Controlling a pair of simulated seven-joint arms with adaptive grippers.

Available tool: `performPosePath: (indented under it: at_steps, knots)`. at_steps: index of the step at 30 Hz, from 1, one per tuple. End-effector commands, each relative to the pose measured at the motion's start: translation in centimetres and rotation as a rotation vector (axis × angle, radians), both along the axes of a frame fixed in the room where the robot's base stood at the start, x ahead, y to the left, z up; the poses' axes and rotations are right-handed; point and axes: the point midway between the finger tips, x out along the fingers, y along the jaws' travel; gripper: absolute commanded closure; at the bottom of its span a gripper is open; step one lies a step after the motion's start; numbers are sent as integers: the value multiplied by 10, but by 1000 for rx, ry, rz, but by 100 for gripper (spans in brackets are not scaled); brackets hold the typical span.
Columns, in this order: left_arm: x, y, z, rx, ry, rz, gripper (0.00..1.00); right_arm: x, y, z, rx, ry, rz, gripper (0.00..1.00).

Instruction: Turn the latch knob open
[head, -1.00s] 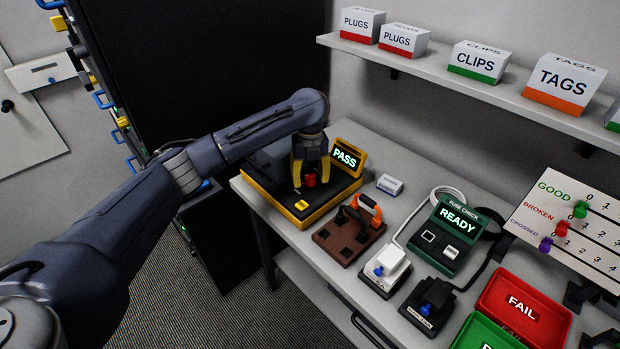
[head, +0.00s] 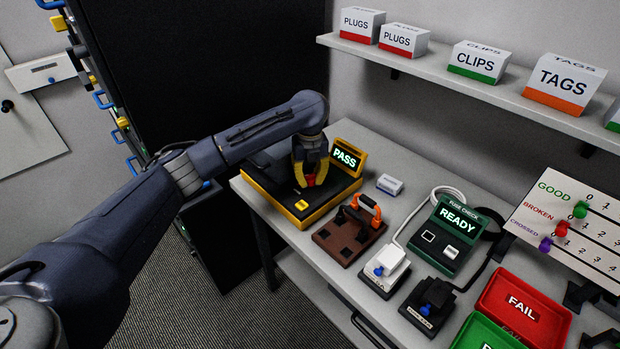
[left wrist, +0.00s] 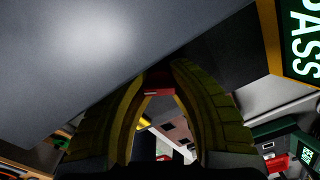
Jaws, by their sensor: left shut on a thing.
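The red latch knob (head: 310,181) stands on the black top of the yellow-edged tester (head: 312,216). My left gripper (head: 309,184) comes down from above with its yellow fingers shut on the knob, which is partly hidden between them. In the left wrist view the knob's red top (left wrist: 158,92) shows between the two fingertips. I cannot tell the knob's exact turn angle. My right gripper is not in view.
A brown block with an orange handle (head: 350,232) stands just right of the tester. The fuse checker (head: 447,232) reads READY. White and black plug stations, a red FAIL tray (head: 524,303) and a green tray fill the right side. A shelf with boxes runs above.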

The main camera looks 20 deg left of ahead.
Motion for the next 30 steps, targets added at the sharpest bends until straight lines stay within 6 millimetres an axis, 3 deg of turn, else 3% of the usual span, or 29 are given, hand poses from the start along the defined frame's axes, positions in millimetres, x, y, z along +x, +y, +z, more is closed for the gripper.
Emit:
performPosePath:
  at_steps: [8, 30]
  knots:
    - [0, 1, 0, 2, -1, 38, 100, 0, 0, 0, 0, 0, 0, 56]
    - [0, 0, 1, 2, -1, 473, 100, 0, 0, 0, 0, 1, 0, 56]
